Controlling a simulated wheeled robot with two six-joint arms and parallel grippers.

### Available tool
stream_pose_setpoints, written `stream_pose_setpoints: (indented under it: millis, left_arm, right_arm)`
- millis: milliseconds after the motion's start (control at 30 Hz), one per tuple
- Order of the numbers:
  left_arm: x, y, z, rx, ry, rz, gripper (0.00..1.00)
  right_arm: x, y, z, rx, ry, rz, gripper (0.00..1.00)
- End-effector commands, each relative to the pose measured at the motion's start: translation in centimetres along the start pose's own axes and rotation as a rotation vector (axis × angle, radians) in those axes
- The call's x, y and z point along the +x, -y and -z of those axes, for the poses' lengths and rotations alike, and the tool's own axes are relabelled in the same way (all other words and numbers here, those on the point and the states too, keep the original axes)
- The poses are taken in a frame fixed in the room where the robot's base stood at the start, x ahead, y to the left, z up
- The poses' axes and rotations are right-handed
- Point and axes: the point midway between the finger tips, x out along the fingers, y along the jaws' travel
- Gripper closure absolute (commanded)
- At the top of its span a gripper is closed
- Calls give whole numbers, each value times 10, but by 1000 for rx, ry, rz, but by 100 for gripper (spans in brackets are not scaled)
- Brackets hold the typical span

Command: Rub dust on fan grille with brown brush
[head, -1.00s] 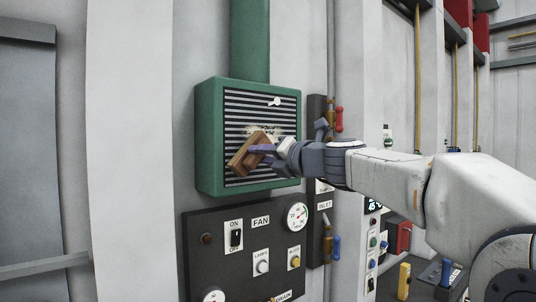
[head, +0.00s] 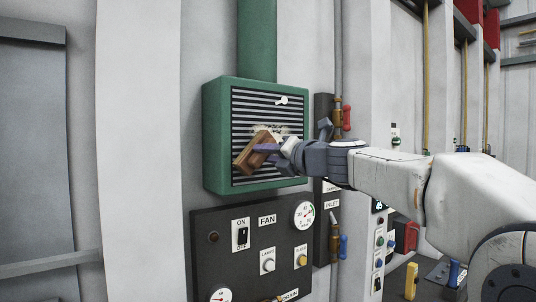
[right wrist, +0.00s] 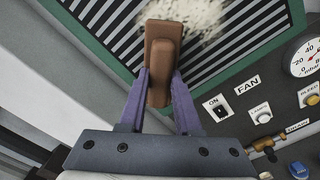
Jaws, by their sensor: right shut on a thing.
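The fan grille (head: 247,109) is a panel of dark and light slats in a green housing (head: 216,140) on the wall. Pale dust (head: 261,129) lies on the middle of the slats; it also shows at the top of the right wrist view (right wrist: 202,14). My right gripper (head: 262,150) is shut on the brown brush (head: 247,157), which shows between the purple fingers in the right wrist view (right wrist: 162,60). The brush is at the grille, just below the dust. I cannot tell whether it touches the slats. My left gripper is out of view.
A dark control panel (head: 222,262) with a FAN switch (head: 241,236), gauges and knobs sits below the housing. Valves with a red handle (head: 347,118) and a blue handle (head: 344,246) are on the right.

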Motion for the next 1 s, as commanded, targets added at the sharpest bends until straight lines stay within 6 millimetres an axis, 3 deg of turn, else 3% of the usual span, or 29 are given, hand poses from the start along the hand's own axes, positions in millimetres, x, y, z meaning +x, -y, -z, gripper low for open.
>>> stream_pose_setpoints:
  millis: [600,1000]
  left_arm:
    - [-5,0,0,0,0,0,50]
    - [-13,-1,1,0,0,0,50]
  right_arm:
    - [10,0,-1,-1,1,-1,100]
    - [8,21,-23,0,2,1,100]
